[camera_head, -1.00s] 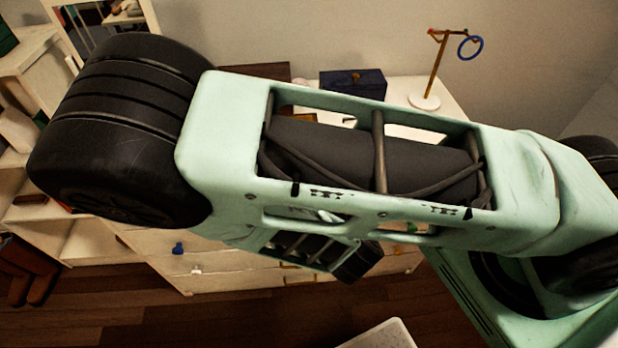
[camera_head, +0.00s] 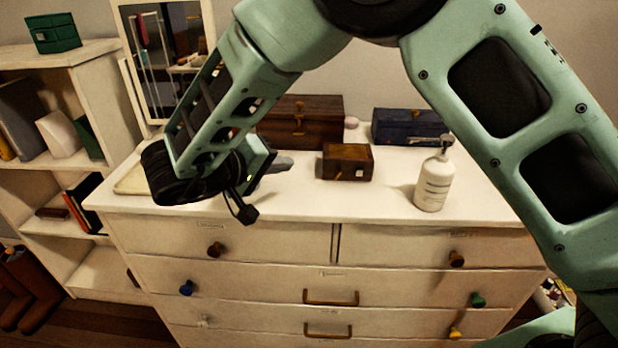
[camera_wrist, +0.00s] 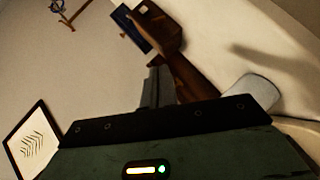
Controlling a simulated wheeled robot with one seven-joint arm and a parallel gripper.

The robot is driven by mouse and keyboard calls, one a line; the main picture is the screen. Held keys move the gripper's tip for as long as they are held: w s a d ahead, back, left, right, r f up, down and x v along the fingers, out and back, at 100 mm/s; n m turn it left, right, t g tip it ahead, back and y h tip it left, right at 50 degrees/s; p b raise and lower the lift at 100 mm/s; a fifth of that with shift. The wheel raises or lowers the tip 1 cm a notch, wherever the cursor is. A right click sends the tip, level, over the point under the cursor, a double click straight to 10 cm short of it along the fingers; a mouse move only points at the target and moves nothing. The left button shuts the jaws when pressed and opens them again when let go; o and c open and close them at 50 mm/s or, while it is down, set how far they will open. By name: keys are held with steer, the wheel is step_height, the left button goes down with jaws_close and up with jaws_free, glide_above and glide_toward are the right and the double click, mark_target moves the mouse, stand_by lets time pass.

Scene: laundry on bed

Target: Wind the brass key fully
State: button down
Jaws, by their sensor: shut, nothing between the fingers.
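A small brown wooden box (camera_head: 347,162) stands on the dresser top, with a small pale fitting on its front; I cannot tell whether this is the brass key. It seems to show in the wrist view too, as a brown box (camera_wrist: 158,27) beyond the fingers. My gripper (camera_head: 284,163) is over the left part of the dresser top, left of the small box and apart from it. Its grey fingers (camera_wrist: 158,88) are shut and empty in the wrist view. No key shows clearly in either view.
A larger wooden chest (camera_head: 300,122) stands behind the gripper, and a dark blue box (camera_head: 400,126) at the back right. A white pump bottle (camera_head: 434,184) stands right of the small box. A mirror (camera_head: 168,55) stands at the back left. The front strip of the dresser top is clear.

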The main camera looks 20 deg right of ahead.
mark_target(337, 173)
steer(key=x, duration=0.9)
steer(key=shift+w+d+f, duration=0.1)
steer(key=shift+w+d, duration=0.05)
steer(key=shift+d, duration=0.15)
steer(key=shift+s+d+f, duration=0.3)
steer(key=shift+d+f, duration=0.2)
steer(key=shift+d, duration=0.25)
steer(key=shift+s+d+f, duration=0.3)
steer(key=shift+d+f, duration=0.25)
steer(key=shift+d, duration=0.25)
steer(key=shift+w+r+p, duration=0.1)
steer(key=shift+p, duration=0.3)
